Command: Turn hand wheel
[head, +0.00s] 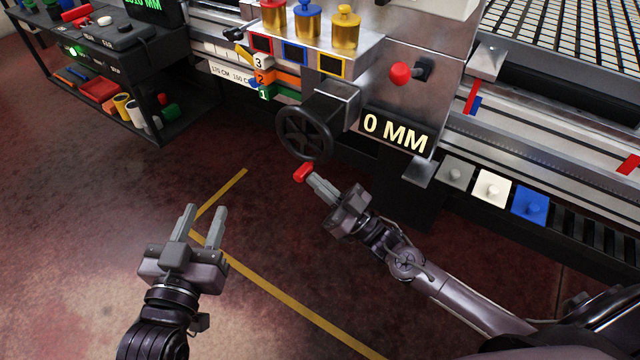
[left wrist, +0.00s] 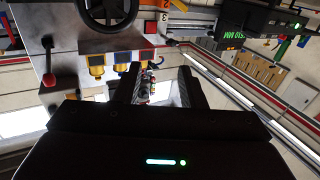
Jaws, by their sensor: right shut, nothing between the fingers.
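The black spoked hand wheel (head: 304,134) is mounted on the front of the grey machine. Its red handle (head: 303,172) sits at the wheel's lower edge. My right gripper (head: 316,183) is shut and empty, its fingertips close beside the red handle; I cannot tell whether they touch. My left gripper (head: 206,211) is open and empty above the floor, left of and below the wheel. In the left wrist view, the wheel (left wrist: 107,20) shows at the upper left, partly cut off, and my left gripper's fingers (left wrist: 155,84) are apart.
A display (head: 396,132) right of the wheel reads 0 MM. A red-knobbed lever (head: 401,73) is above it. Coloured knobs (head: 307,22) stand on top of the machine. A dark shelf cart (head: 115,105) is at the left. The floor (head: 90,220) around my left gripper is clear.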

